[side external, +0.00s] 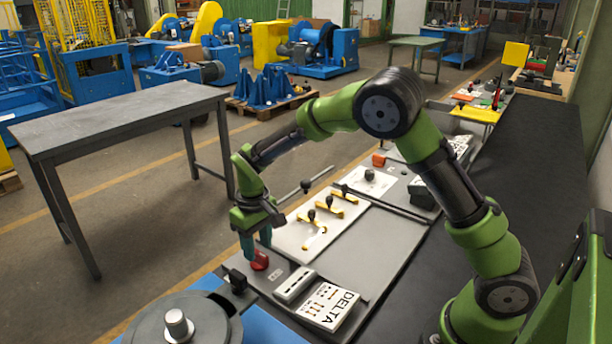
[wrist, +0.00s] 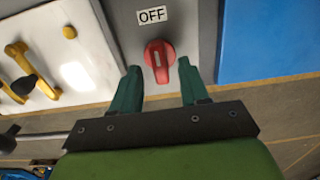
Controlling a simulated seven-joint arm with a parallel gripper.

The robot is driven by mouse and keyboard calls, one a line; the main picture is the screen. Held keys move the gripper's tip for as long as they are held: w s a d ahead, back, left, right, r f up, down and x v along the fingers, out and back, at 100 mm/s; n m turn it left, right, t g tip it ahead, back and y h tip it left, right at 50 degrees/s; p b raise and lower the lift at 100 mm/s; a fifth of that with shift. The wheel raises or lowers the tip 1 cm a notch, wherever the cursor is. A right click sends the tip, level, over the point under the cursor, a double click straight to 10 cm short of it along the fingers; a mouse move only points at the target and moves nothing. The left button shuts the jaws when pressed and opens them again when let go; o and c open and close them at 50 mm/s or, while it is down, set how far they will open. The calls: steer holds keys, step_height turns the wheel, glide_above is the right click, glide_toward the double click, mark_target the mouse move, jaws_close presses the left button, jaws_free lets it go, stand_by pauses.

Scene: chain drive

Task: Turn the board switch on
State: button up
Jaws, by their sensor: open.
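In the side view the red knob (side external: 260,261) is at the board's near left end, partly hidden by my gripper (side external: 256,246). My gripper (wrist: 160,88) is open, with its two green fingers on either side of the knob. I cannot tell whether they touch it. The grip bar points roughly along the fingers in the wrist view.
A white plate with yellow levers (side external: 322,214) is on the board beside the switch. A DELTA box (side external: 328,306) and a small white block (side external: 295,285) are close by. A grey round disc (side external: 180,325) stands at the near left. A grey table (side external: 120,115) stands beyond.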

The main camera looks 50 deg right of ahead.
steer(key=shift+f, duration=0.7)
jaws_close()
